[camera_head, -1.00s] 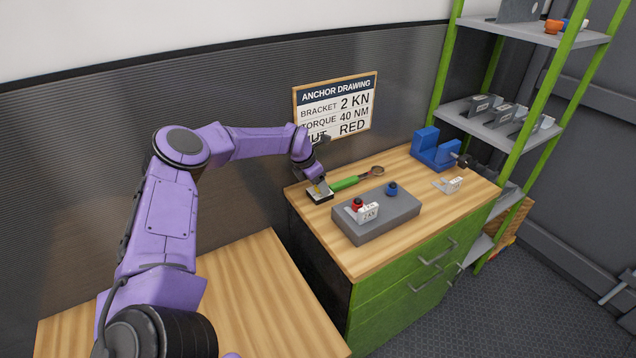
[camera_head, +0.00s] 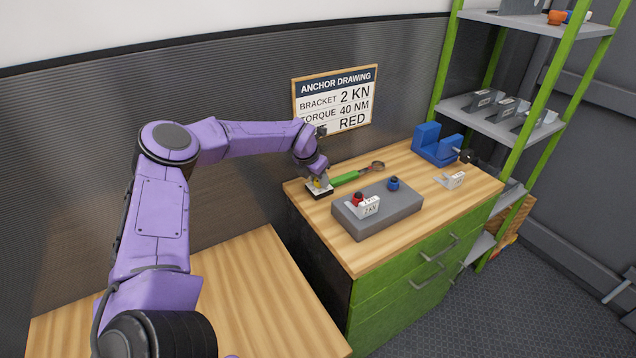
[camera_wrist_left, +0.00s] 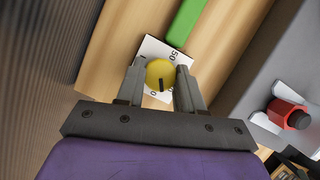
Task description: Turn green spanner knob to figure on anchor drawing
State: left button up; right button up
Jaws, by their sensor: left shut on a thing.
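The green spanner (camera_head: 345,178) lies on the wooden top of the green cabinet, its ring end toward the back. Its yellow knob (camera_wrist_left: 160,74) has a dark pointer mark and sits on a white dial plate (camera_wrist_left: 152,48) with a printed scale, partly hidden; "50" is readable. My left gripper (camera_head: 318,184) is at the knob, and in the left wrist view its fingers (camera_wrist_left: 161,84) are shut on the knob's two sides. The anchor drawing (camera_head: 336,103) on the wall reads bracket 2 KN, torque 40 NM and RED; the arm covers part of the last line. My right gripper is not visible.
A blue vise (camera_head: 434,147) and another bracket (camera_head: 456,180) are farther right. Green-posted shelves (camera_head: 485,124) stand beyond.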

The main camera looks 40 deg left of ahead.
pick_arm(q)
jog(key=shift+f+n+y+b, duration=0.25)
jog(key=shift+n+y+b, duration=0.05)
jog(key=shift+n+b, duration=0.55)
jog(key=n+y+b, duration=0.1)
jog(key=n+b, duration=0.1)
jog(key=n+g+b, duration=0.1)
jog(key=n+b, duration=0.1)
jog(key=n, duration=0.1)
jog(key=n+y+b, duration=0.1)
jog(key=n+b, duration=0.1)
jog(key=shift+w+d+n+g+y+b, duration=0.15)
jog(key=shift+d+n+g+y+b, duration=0.1)
jog(key=shift+g+y+b, duration=0.1)
jog(key=n+g+b, duration=0.1)
jog(key=n+b, duration=0.1)
jog(key=n, duration=0.1)
jog(key=shift+w+r+y, duration=0.1)
jog(key=shift+y, duration=0.25)
jog(key=shift+r+n+g+b, duration=0.15)
jog(key=shift+n+g+b, duration=0.6)
jog(key=shift+n, duration=1.35)
jog(key=o, duration=1.1)
jog(key=shift+c, duration=0.2)
jog(key=v, duration=1)
jog(key=shift+d+r+b, duration=0.25)
jog(key=shift+b, duration=0.2)
